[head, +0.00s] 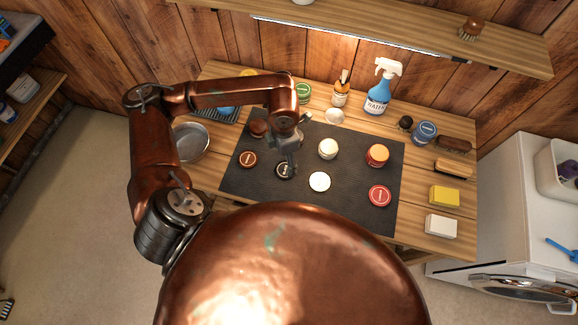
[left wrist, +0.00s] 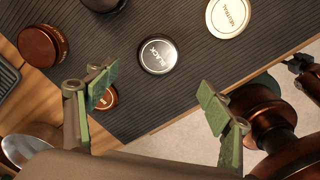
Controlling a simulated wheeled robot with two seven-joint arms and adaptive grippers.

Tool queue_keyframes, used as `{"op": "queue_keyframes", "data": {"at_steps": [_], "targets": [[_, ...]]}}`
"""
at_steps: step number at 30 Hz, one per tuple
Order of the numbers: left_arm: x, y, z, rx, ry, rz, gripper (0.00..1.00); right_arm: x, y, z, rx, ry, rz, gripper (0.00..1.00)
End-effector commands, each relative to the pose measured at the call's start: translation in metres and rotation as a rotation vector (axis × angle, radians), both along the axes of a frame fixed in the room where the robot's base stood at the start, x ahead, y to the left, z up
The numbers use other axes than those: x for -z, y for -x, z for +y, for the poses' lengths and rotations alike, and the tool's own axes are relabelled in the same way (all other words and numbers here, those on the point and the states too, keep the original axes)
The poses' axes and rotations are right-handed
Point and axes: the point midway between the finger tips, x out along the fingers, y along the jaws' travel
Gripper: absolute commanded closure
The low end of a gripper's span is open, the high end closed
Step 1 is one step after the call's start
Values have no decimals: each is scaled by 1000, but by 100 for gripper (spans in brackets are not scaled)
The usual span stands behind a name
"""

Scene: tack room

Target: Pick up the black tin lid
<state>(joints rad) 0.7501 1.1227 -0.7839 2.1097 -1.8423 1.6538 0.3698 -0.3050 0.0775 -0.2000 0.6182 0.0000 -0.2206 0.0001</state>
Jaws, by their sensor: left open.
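The black tin lid (head: 284,170) lies flat on the dark mat (head: 345,200). In the left wrist view the lid (left wrist: 157,55) shows its label "BLACK" and lies beyond the fingertips, roughly between their lines. My left gripper (head: 290,154) is above the mat, just over the far side of the lid in the head view. In the left wrist view its green-padded fingers (left wrist: 148,98) are wide apart with nothing between them. A dark round tin (left wrist: 103,3) is cut off at the top of that view. My right gripper is not seen.
On the mat are a brown tin (head: 258,128) and brown lid (head: 249,158), a cream tin (head: 328,149) and cream lid (head: 320,181), and a red tin (head: 377,154) and red lid (head: 380,195). A metal bowl (head: 191,142) stands left; a spray bottle (head: 379,92) stands behind.

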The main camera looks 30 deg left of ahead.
Motion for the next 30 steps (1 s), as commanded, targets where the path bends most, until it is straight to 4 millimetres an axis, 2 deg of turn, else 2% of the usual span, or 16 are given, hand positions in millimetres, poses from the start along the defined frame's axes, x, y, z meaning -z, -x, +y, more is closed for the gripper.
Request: {"op": "queue_keyframes", "data": {"at_steps": [2, 11, 21, 30], "targets": [[9, 0, 0, 0, 0, 2, 26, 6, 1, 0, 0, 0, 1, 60], [37, 0, 0, 0, 0, 4, 26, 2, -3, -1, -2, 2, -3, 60], [80, -1, 3, 0, 1, 3, 26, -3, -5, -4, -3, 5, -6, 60], [83, -1, 3, 0, 1, 1, 28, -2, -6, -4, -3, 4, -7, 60]]}}
